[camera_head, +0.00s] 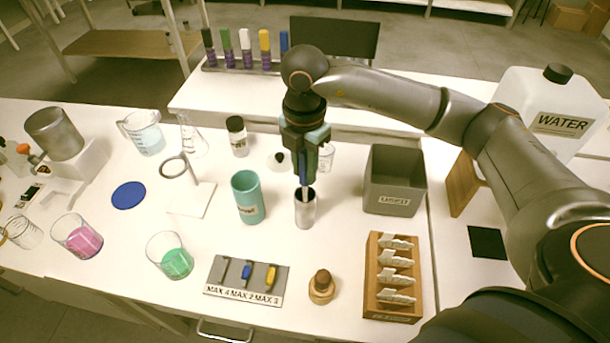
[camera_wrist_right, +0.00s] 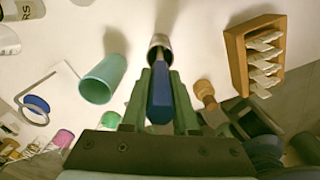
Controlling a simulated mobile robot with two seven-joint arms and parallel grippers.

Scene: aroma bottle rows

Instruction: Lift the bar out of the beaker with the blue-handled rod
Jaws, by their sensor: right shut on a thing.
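My right gripper (camera_head: 304,160) is shut on the blue-handled rod (camera_head: 303,174) and points straight down. The rod is upright, with its lower end inside or at the mouth of a small metal cup (camera_head: 306,212); its tip is hidden. In the right wrist view the blue handle (camera_wrist_right: 160,98) lies between the fingers, in line with the cup (camera_wrist_right: 160,42). A beaker with green liquid (camera_head: 175,263), one with pink liquid (camera_head: 78,238) and one with pale blue liquid (camera_head: 146,138) stand to the left. I cannot make out a bar in any. My left gripper is not in view.
A teal cup (camera_head: 248,197) stands close left of the metal cup. A ring stand (camera_head: 192,198) is further left.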

